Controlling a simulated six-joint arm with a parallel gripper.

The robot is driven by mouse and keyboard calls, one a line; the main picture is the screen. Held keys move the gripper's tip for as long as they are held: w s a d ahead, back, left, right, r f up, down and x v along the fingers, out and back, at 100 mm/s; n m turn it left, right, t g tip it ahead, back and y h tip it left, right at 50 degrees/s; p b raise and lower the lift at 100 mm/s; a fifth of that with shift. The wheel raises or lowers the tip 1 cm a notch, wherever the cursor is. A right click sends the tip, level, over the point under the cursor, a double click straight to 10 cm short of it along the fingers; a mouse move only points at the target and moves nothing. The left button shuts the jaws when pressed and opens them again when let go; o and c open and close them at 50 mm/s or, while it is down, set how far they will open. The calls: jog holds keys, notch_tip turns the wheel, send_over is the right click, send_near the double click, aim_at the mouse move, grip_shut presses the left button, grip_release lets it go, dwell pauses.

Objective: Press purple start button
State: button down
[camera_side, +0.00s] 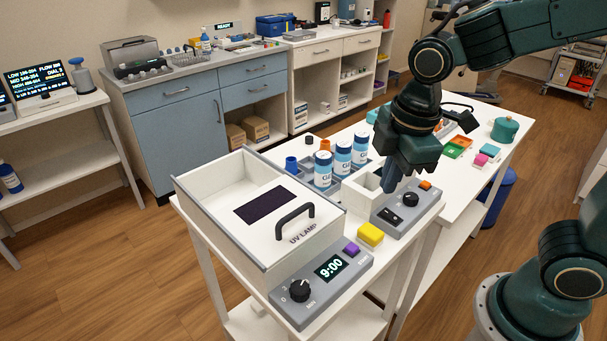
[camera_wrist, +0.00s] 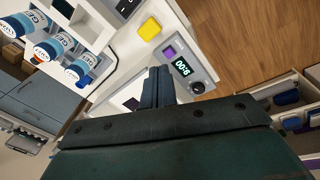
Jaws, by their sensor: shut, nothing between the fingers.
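The purple start button (camera_side: 351,249) sits on the grey front panel of the white UV lamp box (camera_side: 214,222), beside a lit display reading 9:00 (camera_side: 330,267) and a black dial (camera_side: 299,290). In the wrist view the purple button (camera_wrist: 169,52) shows just beyond and slightly right of my fingertips. My gripper (camera_side: 388,190) is shut and empty, pointing down. In the side view it is above and to the right of the button, over the smaller grey control unit (camera_side: 405,213). The fingers (camera_wrist: 157,72) are apart from the button.
A yellow block (camera_side: 370,234) lies between the UV lamp panel and the smaller grey unit. Several white-and-blue bottles (camera_side: 341,161) stand in a rack behind. The lamp box has a raised black handle (camera_side: 295,219). Further right, the white table holds small coloured items.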

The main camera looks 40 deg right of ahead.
aim_at(351, 249)
jog(key=w+a+f+n+g+h, duration=0.1)
jog(key=w+a+f+n, duration=0.2)
jog(key=f+n, duration=0.3)
jog(key=shift+a+g, duration=0.4)
jog(key=shift+a, duration=0.5)
jog(key=shift+f, duration=0.15)
jog(key=shift+d+f, duration=0.2)
jog(key=shift+f, duration=1.45)
jog(key=shift+d+f, duration=0.15)
jog(key=shift+f, duration=1.5)
jog(key=shift+f, duration=0.1)
jog(key=shift+f, duration=0.45)
jog(key=shift+a+r, duration=0.35)
jog(key=shift+a, duration=0.5)
jog(key=shift+a+r, duration=0.25)
jog(key=shift+a, duration=0.45)
